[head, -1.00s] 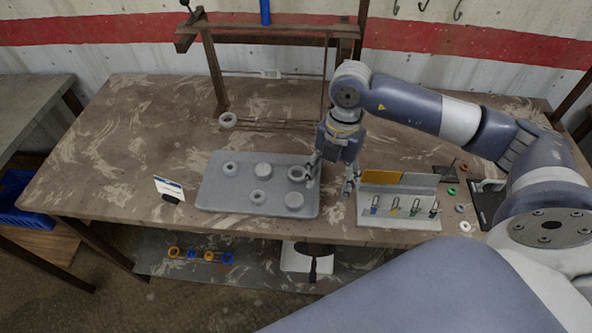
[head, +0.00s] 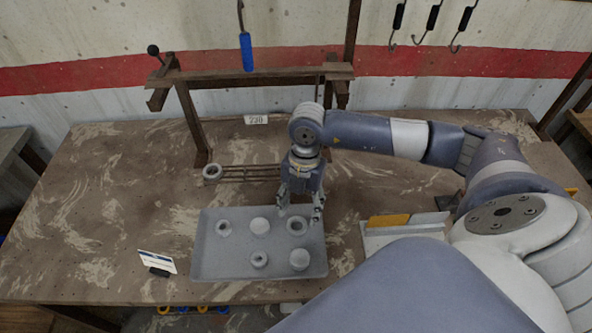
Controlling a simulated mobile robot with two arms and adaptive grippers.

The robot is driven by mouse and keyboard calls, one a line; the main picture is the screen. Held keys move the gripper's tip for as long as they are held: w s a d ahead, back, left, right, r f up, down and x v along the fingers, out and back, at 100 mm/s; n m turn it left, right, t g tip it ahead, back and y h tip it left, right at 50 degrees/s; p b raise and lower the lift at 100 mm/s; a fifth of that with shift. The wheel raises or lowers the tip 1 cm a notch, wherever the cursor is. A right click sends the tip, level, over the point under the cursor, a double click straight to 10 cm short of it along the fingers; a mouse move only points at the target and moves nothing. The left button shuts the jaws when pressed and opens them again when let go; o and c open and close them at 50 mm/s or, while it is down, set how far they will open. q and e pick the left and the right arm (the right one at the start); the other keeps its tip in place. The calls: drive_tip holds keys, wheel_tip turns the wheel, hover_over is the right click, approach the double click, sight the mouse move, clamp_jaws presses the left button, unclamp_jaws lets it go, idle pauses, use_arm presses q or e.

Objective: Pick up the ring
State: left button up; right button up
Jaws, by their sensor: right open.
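A grey tray (head: 210,265) on the table holds several round grey pieces. A ring with a wide hole (head: 297,227) lies at its back right. Smaller rings lie at the back left (head: 224,229) and front middle (head: 259,261). Pieces without a visible hole lie at the back middle (head: 260,226) and front right (head: 299,260). My right gripper (head: 300,213) points down, open, at the back-right ring, with a finger to each side. I cannot tell whether it touches the ring. My left gripper is out of view.
Behind the tray, another ring (head: 212,172) sits at the left end of a rack with thin rails (head: 250,173). A small card stand (head: 157,262) is left of the tray. A holder with an orange panel (head: 389,221) stands to the right.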

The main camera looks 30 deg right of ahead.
sight(297, 228)
drive_tip(key=shift+s+f, duration=0.1)
drive_tip(key=shift+f, duration=0.45)
drive_tip(key=f+p, duration=0.1)
drive_tip(key=f, duration=0.2)
drive_tip(key=f+p, duration=0.1)
drive_tip(key=shift+w+a+f+p, duration=0.15)
drive_tip(key=shift+w+f+p, duration=0.15)
drive_tip(key=shift+w, duration=0.05)
drive_tip(key=shift+f, duration=0.2)
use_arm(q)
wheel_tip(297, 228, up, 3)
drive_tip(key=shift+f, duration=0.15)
use_arm(e)
drive_tip(key=c, duration=0.9)
